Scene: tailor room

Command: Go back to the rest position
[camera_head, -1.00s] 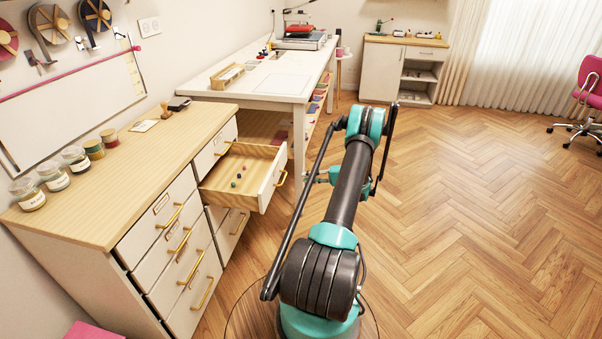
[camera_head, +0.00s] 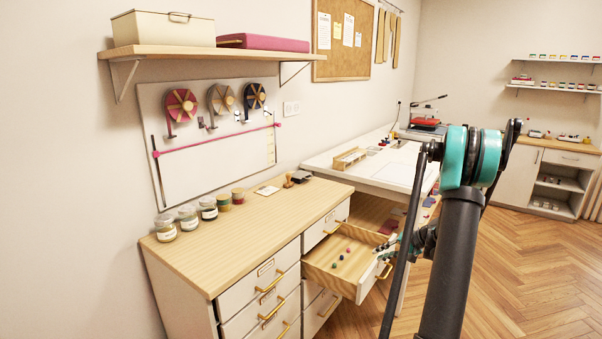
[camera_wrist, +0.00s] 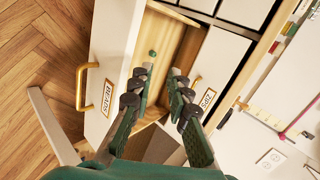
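My arm rises in the right part of the head view, with its teal joint at the top. My gripper (camera_head: 408,243) is small and partly hidden behind the arm, close to the front of the open drawer (camera_head: 318,271). In the wrist view my gripper (camera_wrist: 160,92) has its two dark green fingers apart, with nothing between them. The drawer, labelled BEADS on its front (camera_wrist: 108,95), lies beyond the fingers. A green bead (camera_wrist: 152,53) shows inside it.
The wooden-topped cabinet (camera_head: 255,225) carries several jars and a stamp. A white worktable (camera_head: 375,170) stands behind the drawer. A shelf (camera_head: 205,50) holds boxes above. Open wooden floor (camera_head: 520,255) lies to the right.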

